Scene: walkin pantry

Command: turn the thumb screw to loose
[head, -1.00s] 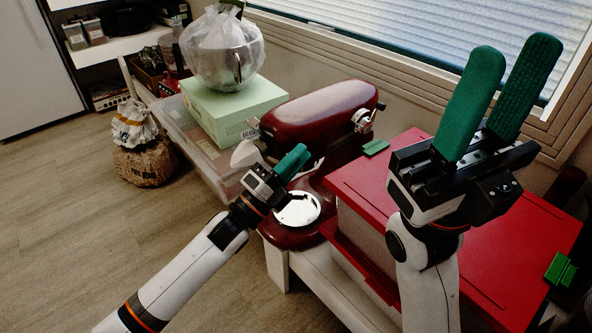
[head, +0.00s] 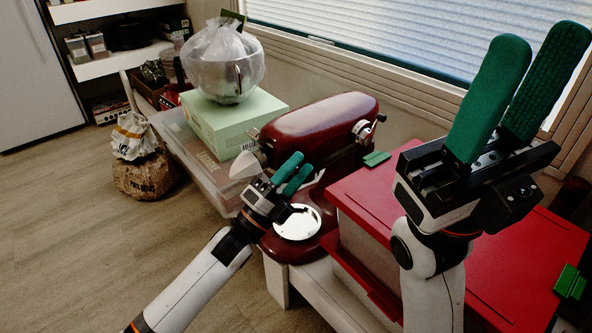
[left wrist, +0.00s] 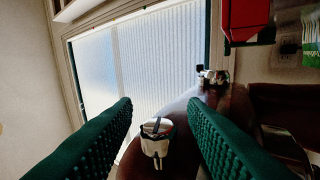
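A dark red stand mixer (head: 320,125) stands on a low white bench. A silver fitting with a small dark knob (head: 366,128) sits at the right end of its head; a similar fitting shows in the left wrist view (left wrist: 212,77). Another silver-white round fitting (left wrist: 157,135) appears between my left fingers there. I cannot tell for sure which part is the thumb screw. My left gripper (head: 303,163) is open and empty, in front of the mixer head above the round metal base plate (head: 298,222). My right gripper (head: 542,45) is open and empty, raised at the right.
A red-lidded bin (head: 500,255) with green latches stands right of the mixer. A green box (head: 235,125) bearing a bagged bowl (head: 222,65) sits at its left on a clear crate. A sack (head: 145,175) lies on the floor. The floor at left is clear.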

